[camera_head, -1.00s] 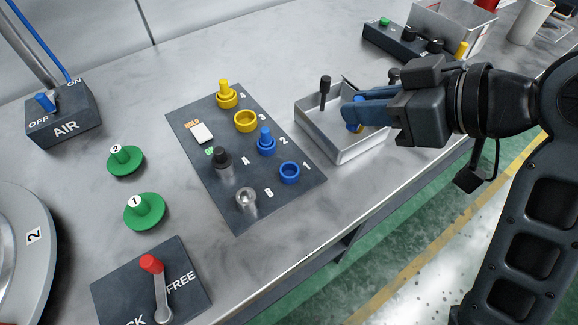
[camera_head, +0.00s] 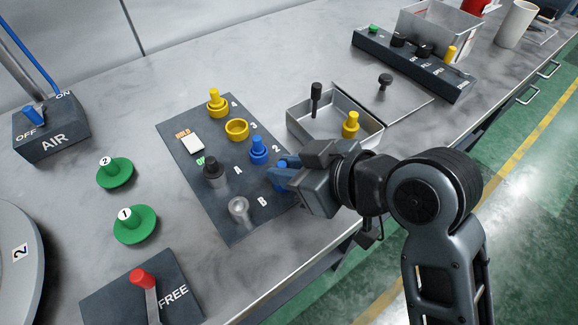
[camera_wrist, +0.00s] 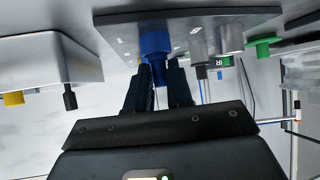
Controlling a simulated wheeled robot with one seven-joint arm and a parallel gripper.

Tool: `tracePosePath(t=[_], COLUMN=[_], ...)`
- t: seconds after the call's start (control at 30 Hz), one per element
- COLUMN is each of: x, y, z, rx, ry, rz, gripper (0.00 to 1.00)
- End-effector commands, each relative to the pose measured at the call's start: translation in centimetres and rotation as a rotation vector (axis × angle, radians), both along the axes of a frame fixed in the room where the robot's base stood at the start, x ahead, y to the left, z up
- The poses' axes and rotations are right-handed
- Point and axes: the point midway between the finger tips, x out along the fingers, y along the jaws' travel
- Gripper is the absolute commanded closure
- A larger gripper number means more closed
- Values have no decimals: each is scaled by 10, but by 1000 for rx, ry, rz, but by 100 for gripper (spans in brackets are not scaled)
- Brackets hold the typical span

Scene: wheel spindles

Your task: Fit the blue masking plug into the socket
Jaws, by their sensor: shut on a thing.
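My gripper (camera_head: 280,174) is at the near right edge of the dark socket plate (camera_head: 192,128), over the blue socket numbered 1, its fingers closed together. In the wrist view the blue socket (camera_wrist: 155,42) hangs from the plate, as the picture is inverted. The blue masking plug (camera_wrist: 159,72) is between my fingertips, in line with the socket and at its mouth. How deep it sits cannot be told. In the head view my fingers and wrist hide most of plug and socket.
Socket 2 (camera_head: 259,157) holds a blue plug, and yellow socket 3 (camera_head: 236,130) is an open ring. Posts A (camera_head: 213,177) and B (camera_head: 239,208) stand close by. The metal tray (camera_head: 295,125) holds a black and a yellow plug (camera_head: 351,125).

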Motion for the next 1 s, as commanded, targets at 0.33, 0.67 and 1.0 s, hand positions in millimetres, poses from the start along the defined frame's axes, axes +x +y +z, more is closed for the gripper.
tracePosePath(t=[0.33,0.67,1.0], x=[0,-1,-2], y=[0,0,0], z=[-4,-16,-19], rx=[0,-4,-9], ry=[0,9,15], rz=[0,1,2], gripper=[100,100,54])
